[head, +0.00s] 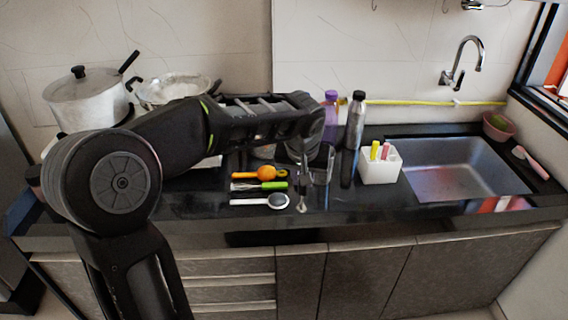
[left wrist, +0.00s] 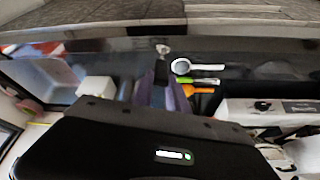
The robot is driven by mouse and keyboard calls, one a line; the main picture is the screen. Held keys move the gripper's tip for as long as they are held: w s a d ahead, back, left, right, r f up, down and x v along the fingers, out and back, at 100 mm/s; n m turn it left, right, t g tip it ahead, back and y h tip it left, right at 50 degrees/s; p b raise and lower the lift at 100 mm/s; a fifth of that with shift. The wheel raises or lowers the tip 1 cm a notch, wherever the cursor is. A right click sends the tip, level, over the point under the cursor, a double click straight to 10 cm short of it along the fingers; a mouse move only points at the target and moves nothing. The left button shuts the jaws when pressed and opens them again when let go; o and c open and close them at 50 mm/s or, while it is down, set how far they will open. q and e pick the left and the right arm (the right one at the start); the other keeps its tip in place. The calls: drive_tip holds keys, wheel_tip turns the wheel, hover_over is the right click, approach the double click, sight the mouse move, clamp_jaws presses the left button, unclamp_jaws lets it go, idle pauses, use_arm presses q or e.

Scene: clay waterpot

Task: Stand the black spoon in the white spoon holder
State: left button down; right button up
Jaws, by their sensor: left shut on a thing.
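My left gripper (head: 318,172) reaches over the counter from the left, fingers pointing down. It is shut on a slim dark utensil, which I take to be the black spoon (head: 302,205); a small shiny end shows below the fingers and the rest is mostly hidden. In the left wrist view its pale end (left wrist: 162,48) shows beyond the fingertips (left wrist: 160,90). The white spoon holder (head: 380,171) stands upright to the right of the gripper, apart from it, with yellow and pink-white utensils in it. It also shows in the left wrist view (left wrist: 97,87). My right gripper is not in view.
Left of the gripper lie an orange utensil (head: 255,173), a green-handled whisk (head: 260,186) and a white-handled round spoon (head: 262,201). Bottles (head: 355,122) stand behind. The sink (head: 455,170) is right of the holder. Pots (head: 90,100) stand at the left.

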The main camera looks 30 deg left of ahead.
use_arm(q)
drive_tip(key=d+f+m+h+b, duration=0.1)
drive_tip(key=d+f+m, duration=0.3)
drive_tip(key=d+f, duration=0.7)
drive_tip(key=shift+s+f+h+b, duration=0.25)
drive_tip(key=shift+f+h+b, duration=0.15)
drive_tip(key=shift+f, duration=0.2)
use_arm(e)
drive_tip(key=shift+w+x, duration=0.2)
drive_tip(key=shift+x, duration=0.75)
use_arm(q)
drive_tip(key=shift+d, duration=0.1)
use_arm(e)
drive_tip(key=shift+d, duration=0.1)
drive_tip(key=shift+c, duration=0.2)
